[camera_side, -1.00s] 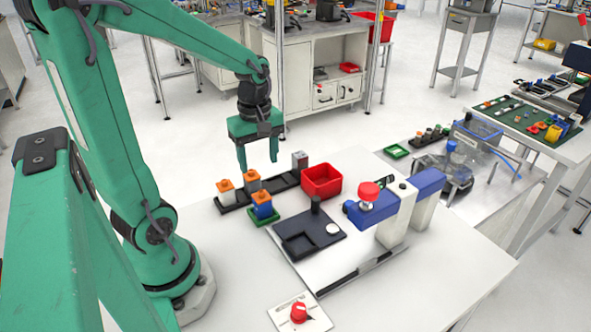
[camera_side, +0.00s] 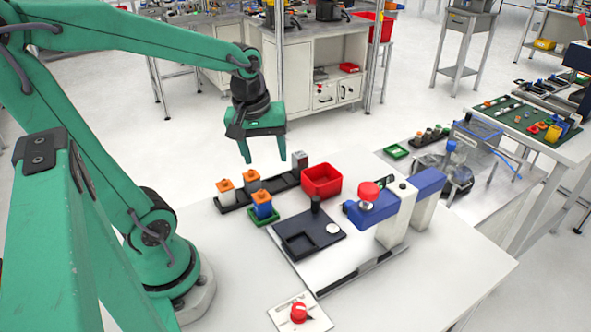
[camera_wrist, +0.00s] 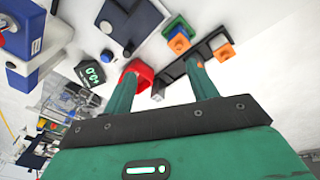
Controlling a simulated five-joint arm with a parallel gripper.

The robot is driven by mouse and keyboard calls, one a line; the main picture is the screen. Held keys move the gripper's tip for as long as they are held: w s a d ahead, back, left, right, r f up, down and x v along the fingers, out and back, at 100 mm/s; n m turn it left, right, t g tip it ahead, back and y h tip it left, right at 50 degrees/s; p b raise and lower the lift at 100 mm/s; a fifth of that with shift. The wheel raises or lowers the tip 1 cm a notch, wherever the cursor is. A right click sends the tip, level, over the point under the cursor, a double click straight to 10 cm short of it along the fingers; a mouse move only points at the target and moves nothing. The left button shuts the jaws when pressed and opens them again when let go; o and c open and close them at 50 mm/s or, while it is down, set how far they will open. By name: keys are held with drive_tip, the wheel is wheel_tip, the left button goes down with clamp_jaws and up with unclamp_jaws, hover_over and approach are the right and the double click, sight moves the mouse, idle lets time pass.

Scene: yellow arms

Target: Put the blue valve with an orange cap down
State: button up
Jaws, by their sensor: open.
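The blue valve with an orange cap (camera_side: 263,206) stands upright in a small green tray (camera_side: 281,215) on the white table. In the wrist view, the blue valve (camera_wrist: 176,29) shows near the top with its orange cap toward me. My gripper (camera_side: 265,161) is open and empty. It hangs above and behind the valve, over the area of the black rack, clear of everything. Its two spread fingers also show in the wrist view (camera_wrist: 160,52), with nothing between them.
A black rack (camera_side: 280,183) holds two grey valves with orange caps (camera_side: 226,190) (camera_side: 252,182) and a grey block (camera_side: 300,161). A red bin (camera_side: 321,181) and a blue-and-white press (camera_side: 398,210) stand to the right.

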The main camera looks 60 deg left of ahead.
drive_tip(key=s+d+r+m+t, duration=0.3)
drive_tip(key=d+r+m, duration=0.2)
drive_tip(key=m, duration=0.6)
drive_tip(key=shift+s+d+t+h, duration=0.15)
drive_tip(key=shift+d+t+h, duration=0.15)
drive_tip(key=shift+d, duration=0.45)
